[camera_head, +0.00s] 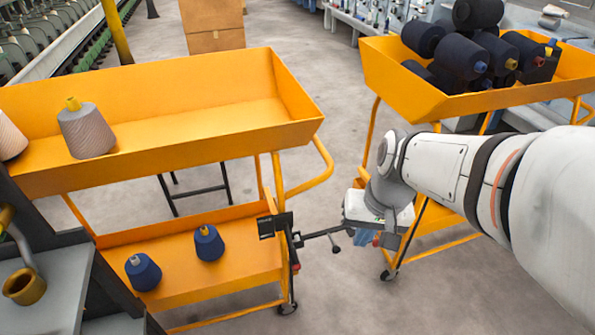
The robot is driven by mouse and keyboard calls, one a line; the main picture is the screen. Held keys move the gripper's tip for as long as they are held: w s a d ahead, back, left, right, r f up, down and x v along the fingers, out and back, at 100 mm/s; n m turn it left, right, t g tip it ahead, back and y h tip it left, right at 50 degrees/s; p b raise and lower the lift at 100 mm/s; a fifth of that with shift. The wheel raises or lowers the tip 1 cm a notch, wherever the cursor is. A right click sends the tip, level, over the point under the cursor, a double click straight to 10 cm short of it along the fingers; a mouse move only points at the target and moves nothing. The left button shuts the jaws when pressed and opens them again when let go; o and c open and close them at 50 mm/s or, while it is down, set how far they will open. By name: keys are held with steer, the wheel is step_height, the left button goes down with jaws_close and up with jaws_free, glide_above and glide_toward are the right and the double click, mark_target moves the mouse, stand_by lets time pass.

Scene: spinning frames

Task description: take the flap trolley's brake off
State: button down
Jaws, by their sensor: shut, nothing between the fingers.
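A yellow two-tier trolley (150,158) stands at left, with a push handle (322,168) at its right end. A dark bracket (275,225) and dark upright bar are at that end, by the lower shelf. A thin dark lever with a ball knob (336,248) sticks out to the right from there; it looks like the brake lever, but I cannot tell its brake position. My gripper (352,229) is shut and empty near the lever's outer end. My wrist partly hides it, and I cannot tell whether it touches the lever.
A second yellow trolley (405,82), loaded with dark yarn cones (468,50), stands behind my arm at right. A cardboard box (212,24) stands at the back. Floor between the trolleys is clear.

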steer(key=w+a+f+m+g+y+b, duration=0.25)
steer(key=w+f+m+y, duration=0.25)
steer(key=w+f, duration=0.65)
steer(key=m+t+y+b, duration=0.1)
steer(key=m+t+y, duration=0.2)
steer(key=m, duration=0.3)
glide_toward(291, 247)
steer(key=d+f, duration=0.5)
steer(key=f, duration=0.2)
steer(key=shift+w+d+r, duration=0.15)
steer(key=shift+w+d, duration=0.05)
steer(key=shift+w, duration=0.25)
steer(key=x, duration=1)
steer(key=r, duration=0.1)
steer(key=s+a+r, duration=0.1)
steer(key=s+r+p, duration=0.1)
steer(key=shift+s+a+r, duration=0.1)
steer(key=shift+a+r, duration=0.2)
steer(key=shift+d+r, duration=0.1)
steer(key=shift+d, duration=0.05)
